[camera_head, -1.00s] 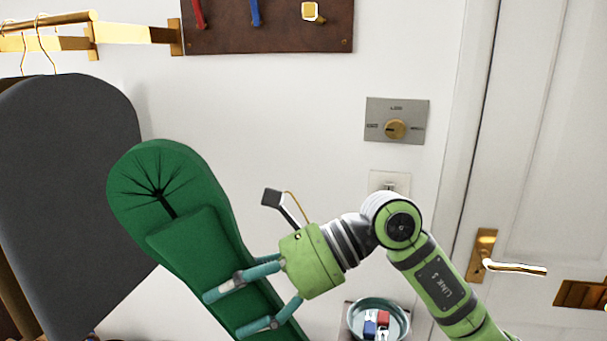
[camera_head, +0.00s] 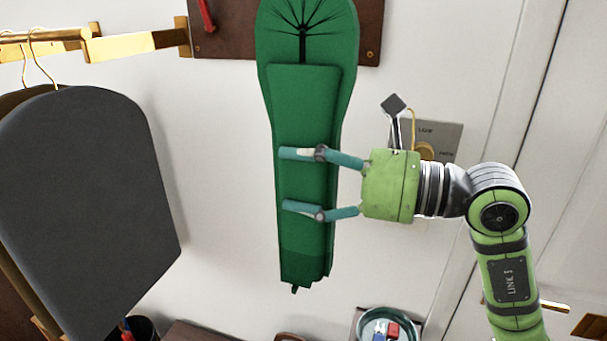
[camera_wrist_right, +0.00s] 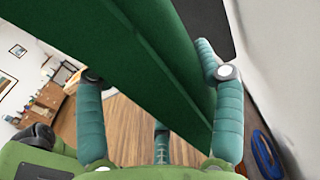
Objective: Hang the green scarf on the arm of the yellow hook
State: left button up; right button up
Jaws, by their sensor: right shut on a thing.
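The green scarf (camera_head: 305,110) hangs upright near the wall in the head view, its gathered top in front of the hook board. My right gripper (camera_head: 300,182) is shut on the scarf at its lower half, with the fingers across its front. The right wrist view shows the scarf (camera_wrist_right: 140,60) between the fingers (camera_wrist_right: 160,110). The yellow hook is hidden behind the scarf's top in the head view. My left gripper is not in view.
The brown hook board (camera_head: 235,40) shows a red hook (camera_head: 207,16) left of the scarf. A dark garment (camera_head: 85,190) hangs from a brass rail (camera_head: 140,42) at left. A dial plate (camera_head: 445,137) is behind my gripper. A teal bowl (camera_head: 388,318) stands below.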

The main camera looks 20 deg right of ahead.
jog(key=shift+w+d+f, duration=0.1)
jog(key=shift+w+d, duration=0.5)
jog(key=shift+w, duration=0.3)
jog(key=shift+w+d, duration=0.6)
jog(key=shift+w, duration=0.25)
jog(key=shift+d, duration=0.1)
jog(key=w+d, duration=0.3)
jog(key=w, duration=0.2)
jog(key=shift+w+d+b, duration=0.15)
jog(key=shift+d+b, duration=0.15)
jog(key=shift+b, duration=0.05)
dwell(0.7)
jog(key=shift+w+d, duration=0.1)
jog(key=shift+w, duration=0.05)
jog(key=shift+w+d+r, duration=0.1)
jog(key=shift+w+d, duration=0.4)
jog(key=shift+w, duration=0.2)
jog(key=shift+w+d+r, duration=0.1)
jog(key=shift+w+d, duration=0.4)
jog(key=shift+w, duration=0.15)
jog(key=shift+w+f, duration=0.1)
jog(key=shift+f, duration=0.05)
dwell(0.5)
